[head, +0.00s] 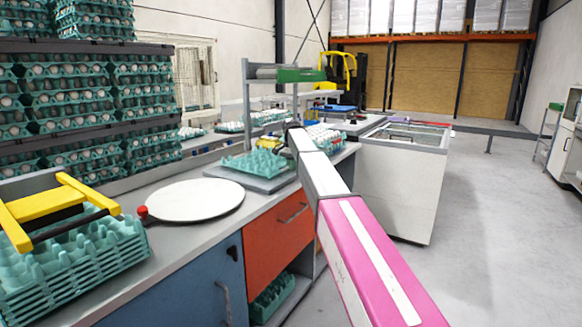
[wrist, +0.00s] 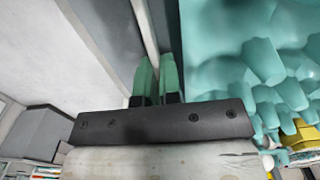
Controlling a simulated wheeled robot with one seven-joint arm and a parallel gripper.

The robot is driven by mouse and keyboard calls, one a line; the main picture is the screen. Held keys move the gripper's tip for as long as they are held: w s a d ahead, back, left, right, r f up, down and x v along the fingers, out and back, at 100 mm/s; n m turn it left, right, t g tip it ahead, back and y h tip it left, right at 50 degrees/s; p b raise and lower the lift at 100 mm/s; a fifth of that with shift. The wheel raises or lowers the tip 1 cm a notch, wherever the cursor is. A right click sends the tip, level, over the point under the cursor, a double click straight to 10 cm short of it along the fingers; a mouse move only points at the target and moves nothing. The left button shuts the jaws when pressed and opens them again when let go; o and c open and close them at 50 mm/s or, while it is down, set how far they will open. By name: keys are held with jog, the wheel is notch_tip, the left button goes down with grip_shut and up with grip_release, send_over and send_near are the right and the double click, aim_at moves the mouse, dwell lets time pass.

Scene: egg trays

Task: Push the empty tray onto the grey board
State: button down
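The empty teal tray (head: 252,163) is on the worktop at the middle of the head view, over the far part of the grey board (head: 250,183). The board's near edge shows bare; whether the tray's far side overhangs the board is hidden. In the wrist view the tray (wrist: 235,60) fills the right side, close beside my gripper (wrist: 157,62). Its two green fingers are close together with nothing seen between them. Whether they touch the tray I cannot tell. In the head view my arm hides the fingers.
A white round board (head: 195,201) lies nearer on the worktop. A stack of teal trays (head: 90,262) with a yellow-handled tool (head: 60,205) stands at the near left. Filled egg trays (head: 325,137) stand behind my arm. A white chest (head: 395,180) is at the right, with open floor beyond.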

jog(key=c, duration=1.2)
grip_release()
notch_tip(320, 180, up, 11)
jog(key=shift+f, duration=0.1)
jog(key=shift+s, duration=0.1)
